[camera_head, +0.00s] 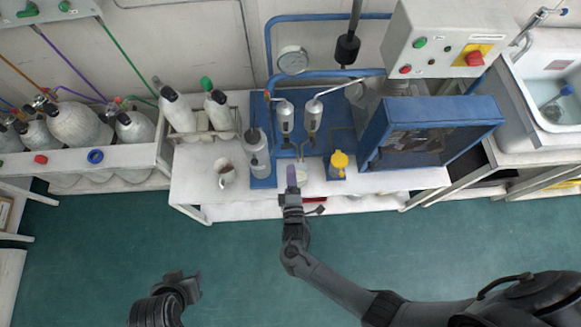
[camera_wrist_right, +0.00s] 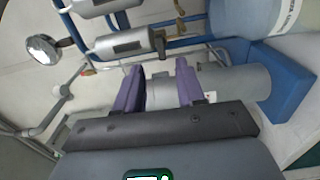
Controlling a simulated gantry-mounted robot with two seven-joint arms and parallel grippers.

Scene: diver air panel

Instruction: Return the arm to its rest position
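My right gripper (camera_head: 291,176) reaches in over the front edge of the white bench, in front of the blue panel (camera_head: 263,182) with its pipes and grey canisters. In the right wrist view its two purple fingers (camera_wrist_right: 158,88) stand apart. A grey cylinder (camera_wrist_right: 232,84) shows behind them and partly between them; I see nothing clasped. My left gripper (camera_head: 194,284) is low in the head view, over the green floor and away from the bench; whether its fingers are apart is not clear.
A mug (camera_head: 225,173) stands left of the blue panel, and a yellow-topped item (camera_head: 339,161) stands right of my right gripper. A blue open-fronted box (camera_head: 440,112) is further right. Gas cylinders (camera_head: 78,125) stand in a rack at left. The green floor (camera_head: 110,240) before the bench is clear.

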